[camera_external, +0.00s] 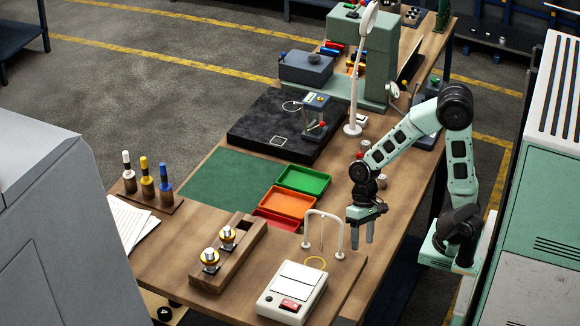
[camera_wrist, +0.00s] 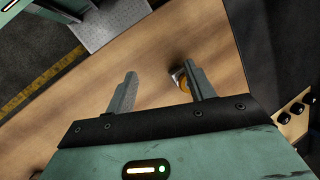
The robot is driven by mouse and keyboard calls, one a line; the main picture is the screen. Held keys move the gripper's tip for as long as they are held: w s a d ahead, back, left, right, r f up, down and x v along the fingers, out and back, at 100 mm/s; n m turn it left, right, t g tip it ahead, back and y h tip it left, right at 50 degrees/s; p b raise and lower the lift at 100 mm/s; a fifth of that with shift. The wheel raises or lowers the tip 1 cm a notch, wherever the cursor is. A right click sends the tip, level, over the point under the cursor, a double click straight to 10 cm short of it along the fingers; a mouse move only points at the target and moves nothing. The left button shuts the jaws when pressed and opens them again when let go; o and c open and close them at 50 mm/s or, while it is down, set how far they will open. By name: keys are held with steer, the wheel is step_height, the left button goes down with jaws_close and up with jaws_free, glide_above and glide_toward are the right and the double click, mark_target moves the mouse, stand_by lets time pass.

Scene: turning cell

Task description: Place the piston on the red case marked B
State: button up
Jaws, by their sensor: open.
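My gripper (camera_external: 362,238) hangs fingers down above the right edge of the wooden bench, open and empty. In the wrist view its two fingers (camera_wrist: 160,90) are spread apart over bare wood. A small grey and orange part (camera_wrist: 181,80) lies beside the right finger, partly hidden by it; I cannot tell whether it is the piston. A red open tray (camera_external: 272,221) lies on the bench left of my gripper, nearest in a row of trays. No letter B is readable on it. No piston can be made out for sure in the external view.
Orange (camera_external: 289,202) and green (camera_external: 303,180) trays adjoin the red one. A white wire arch (camera_external: 324,214) and a white box device (camera_external: 292,290) stand left of my gripper. A wooden block (camera_external: 231,264) holds two metal and brass parts. A lamp (camera_external: 359,80) stands farther back.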

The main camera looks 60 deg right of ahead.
steer(key=s+a+n+t+h, duration=0.1)
steer(key=s+a+n+h, duration=0.2)
steer(key=s+n, duration=0.6)
steer(key=shift+a+n+t, duration=0.4)
steer(key=shift+a+n, duration=0.65)
steer(key=shift+n, duration=0.05)
